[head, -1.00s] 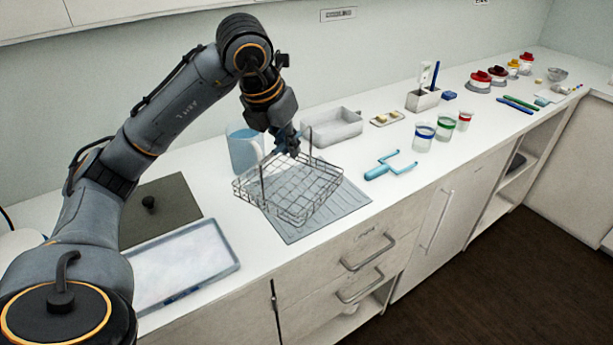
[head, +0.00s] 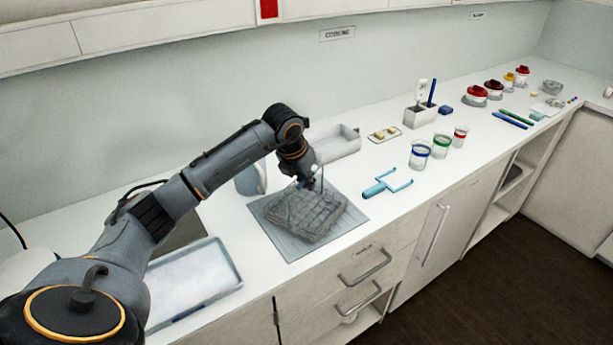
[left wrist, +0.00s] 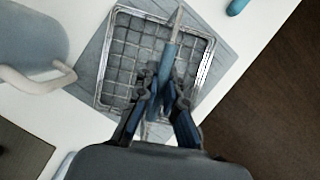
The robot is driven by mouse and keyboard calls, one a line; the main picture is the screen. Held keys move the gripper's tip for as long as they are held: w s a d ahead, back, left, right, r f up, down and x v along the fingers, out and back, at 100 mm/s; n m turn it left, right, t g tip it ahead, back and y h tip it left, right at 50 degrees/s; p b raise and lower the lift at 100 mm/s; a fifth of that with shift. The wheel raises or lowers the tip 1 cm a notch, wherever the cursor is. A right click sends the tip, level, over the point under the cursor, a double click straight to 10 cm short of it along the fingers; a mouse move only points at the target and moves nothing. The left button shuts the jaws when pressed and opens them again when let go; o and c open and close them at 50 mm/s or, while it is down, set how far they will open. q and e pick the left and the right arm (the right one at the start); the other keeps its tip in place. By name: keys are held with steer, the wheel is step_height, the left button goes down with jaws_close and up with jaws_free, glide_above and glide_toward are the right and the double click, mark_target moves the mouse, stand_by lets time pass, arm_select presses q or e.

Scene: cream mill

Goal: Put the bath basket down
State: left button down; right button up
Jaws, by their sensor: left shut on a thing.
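The bath basket (head: 308,215) is a square, shallow grey wire basket. It is level over the grey ribbed mat (head: 277,244) on the white counter; I cannot tell whether its underside touches the mat. My left gripper (head: 309,180) is above the basket and shut on its upright handle. In the left wrist view the basket (left wrist: 128,58) lies within most of the mat (left wrist: 88,72), a little turned from it. There my left gripper (left wrist: 162,105) closes around the handle (left wrist: 170,50). My right gripper is not in view.
A blue-grey jug (head: 249,181) stands close behind the basket, left. A grey tub (head: 338,143) is behind it. A light-blue forked tool (head: 384,186) lies to the right. A white tray (head: 195,284) is at the left front. Several lidded jars and beakers stand farther right.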

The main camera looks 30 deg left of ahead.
arm_select(q)
steer(key=shift+f, duration=0.15)
steer(key=c, duration=1.4)
jaws_free()
steer(key=shift+c, duration=0.2)
steer(key=b+v, duration=0.2)
steer(key=v, duration=1)
steer(key=shift+d, duration=0.1)
